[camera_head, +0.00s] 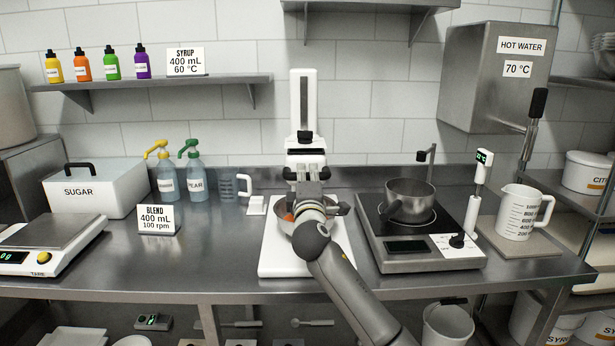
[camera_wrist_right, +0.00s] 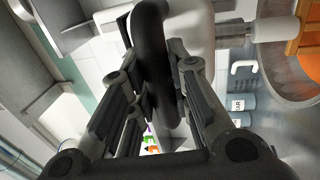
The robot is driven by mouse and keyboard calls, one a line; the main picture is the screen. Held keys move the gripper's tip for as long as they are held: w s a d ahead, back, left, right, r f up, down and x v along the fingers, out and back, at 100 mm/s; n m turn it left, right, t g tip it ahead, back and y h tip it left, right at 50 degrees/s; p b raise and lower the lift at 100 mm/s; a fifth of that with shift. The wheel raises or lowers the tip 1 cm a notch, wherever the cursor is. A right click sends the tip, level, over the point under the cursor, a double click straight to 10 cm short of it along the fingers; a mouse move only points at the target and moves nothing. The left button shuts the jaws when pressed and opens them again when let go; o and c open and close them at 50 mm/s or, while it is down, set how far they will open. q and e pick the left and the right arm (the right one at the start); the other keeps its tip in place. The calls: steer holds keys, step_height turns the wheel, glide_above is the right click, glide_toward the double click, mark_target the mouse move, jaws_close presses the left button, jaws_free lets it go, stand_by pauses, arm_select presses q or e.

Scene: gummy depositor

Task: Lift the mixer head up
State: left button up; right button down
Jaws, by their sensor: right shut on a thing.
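The white mixer (camera_head: 304,95) stands at the middle of the counter, with its tall upright part against the wall. Its steel bowl (camera_head: 283,222) sits on the white base (camera_head: 285,262) and holds something orange; the bowl also shows at the right of the right wrist view (camera_wrist_right: 262,82). My right gripper (camera_head: 306,176) is in front of the mixer head. In the right wrist view its fingers (camera_wrist_right: 158,95) are closed around a black curved handle (camera_wrist_right: 152,30). My arm hides part of the bowl and base. My left gripper is not in view.
Left of the mixer are a measuring cup (camera_head: 228,190), pump bottles (camera_head: 196,182), a sugar box (camera_head: 95,190) and a scale (camera_head: 45,245). On the right are a hot plate (camera_head: 420,245) with a pot (camera_head: 411,203) and a white jug (camera_head: 520,212).

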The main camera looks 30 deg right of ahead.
step_height(320, 180, up, 14)
steer(key=p, duration=1)
steer(key=shift+f, duration=0.2)
steer(key=c, duration=1.3)
jaws_free()
steer(key=shift+f, duration=0.1)
steer(key=shift+s+f, duration=0.1)
steer(key=v, duration=1.2)
